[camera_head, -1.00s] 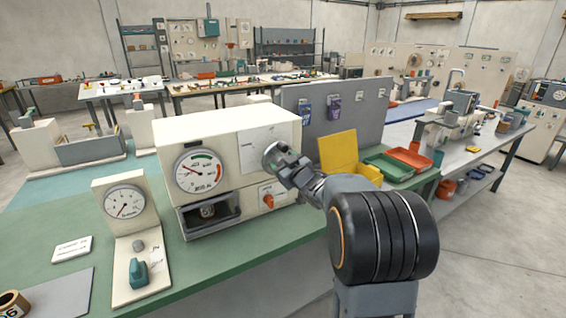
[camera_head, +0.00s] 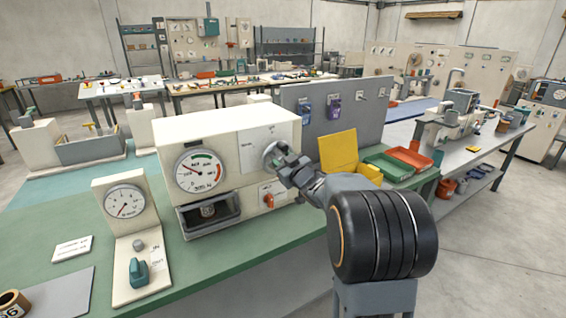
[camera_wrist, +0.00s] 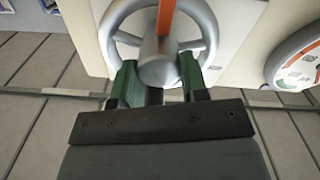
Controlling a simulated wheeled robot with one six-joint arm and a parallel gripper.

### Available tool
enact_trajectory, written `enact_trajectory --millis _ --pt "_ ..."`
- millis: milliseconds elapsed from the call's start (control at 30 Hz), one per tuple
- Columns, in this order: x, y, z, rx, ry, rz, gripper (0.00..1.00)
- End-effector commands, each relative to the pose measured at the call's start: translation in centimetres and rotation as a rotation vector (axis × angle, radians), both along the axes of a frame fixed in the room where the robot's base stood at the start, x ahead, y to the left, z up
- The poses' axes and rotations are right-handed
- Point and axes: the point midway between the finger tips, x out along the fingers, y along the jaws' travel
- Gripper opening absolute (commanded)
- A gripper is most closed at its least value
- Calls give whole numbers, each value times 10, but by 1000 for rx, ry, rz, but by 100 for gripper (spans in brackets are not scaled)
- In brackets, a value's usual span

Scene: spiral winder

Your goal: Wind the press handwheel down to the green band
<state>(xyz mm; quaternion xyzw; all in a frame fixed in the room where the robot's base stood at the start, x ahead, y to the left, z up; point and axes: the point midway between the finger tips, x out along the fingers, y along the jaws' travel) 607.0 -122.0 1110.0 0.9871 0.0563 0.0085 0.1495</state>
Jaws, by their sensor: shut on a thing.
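The press (camera_head: 215,135) is a cream box on the green bench, with a handwheel (camera_head: 270,153) on its front right. In the wrist view the grey handwheel (camera_wrist: 111,38) shows its rim, spokes, round hub and an orange strip above the hub. My gripper (camera_wrist: 160,82) has green fingers on both sides of the hub and is shut on the handwheel. In the head view my gripper (camera_head: 281,162) meets the wheel and partly hides it. The press gauge (camera_head: 201,170) has a green band at its top; its needle points up and left, left of that band.
A dark opening (camera_head: 209,213) below the gauge holds a small cylinder. An orange knob (camera_head: 268,200) sits below the handwheel. A smaller gauge stand (camera_head: 125,205) is at the left.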

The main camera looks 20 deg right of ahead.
Motion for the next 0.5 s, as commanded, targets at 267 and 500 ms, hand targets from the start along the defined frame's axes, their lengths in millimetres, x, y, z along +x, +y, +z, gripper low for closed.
enact_trajectory --millis 267,500 --pt "0 -1 2 143 18 1 17" --pt "0 -2 2 308 36 0 17"
